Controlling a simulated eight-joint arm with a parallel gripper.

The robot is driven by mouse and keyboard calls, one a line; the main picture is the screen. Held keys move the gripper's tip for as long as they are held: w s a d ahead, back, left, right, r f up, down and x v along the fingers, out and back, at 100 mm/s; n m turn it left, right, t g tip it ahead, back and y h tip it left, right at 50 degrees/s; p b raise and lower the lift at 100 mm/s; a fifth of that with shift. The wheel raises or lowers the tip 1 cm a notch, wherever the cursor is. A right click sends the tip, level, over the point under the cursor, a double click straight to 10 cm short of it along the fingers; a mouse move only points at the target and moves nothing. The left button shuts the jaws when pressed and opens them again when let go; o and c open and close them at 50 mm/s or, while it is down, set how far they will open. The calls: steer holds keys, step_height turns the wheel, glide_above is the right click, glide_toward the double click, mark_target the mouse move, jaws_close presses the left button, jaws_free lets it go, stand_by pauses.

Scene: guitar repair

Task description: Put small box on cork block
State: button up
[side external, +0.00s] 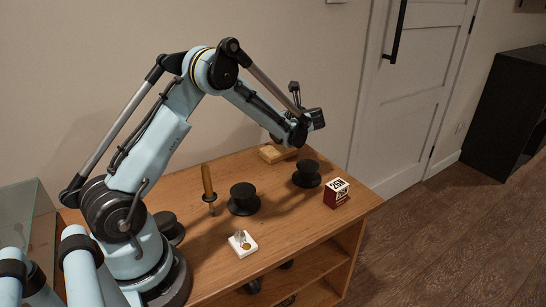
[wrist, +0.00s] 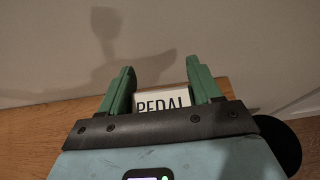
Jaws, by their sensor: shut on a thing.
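In the wrist view, my gripper (wrist: 160,76) has its green fingers on either side of a small white box (wrist: 162,97) marked "PEDAL". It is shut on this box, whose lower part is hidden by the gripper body. In the side view, a tan block (side external: 269,154), which looks like the cork block, lies at the back of the wooden table. My wrist is above and in front of it. My fingers and the held box cannot be made out there, so the gap between box and block cannot be told.
Black spools (side external: 307,174) and (side external: 243,199) stand on the wooden table (side external: 290,222). A dark red and white box (side external: 336,193) is near the right edge. A wooden-handled tool (side external: 208,187) stands upright. A white pad (side external: 242,244) with a small item is at the front.

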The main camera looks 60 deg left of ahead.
steer(key=shift+a+f, duration=0.15)
steer(key=shift+f, duration=1.95)
steer(key=shift+f, duration=0.1)
steer(key=o, duration=1.1)
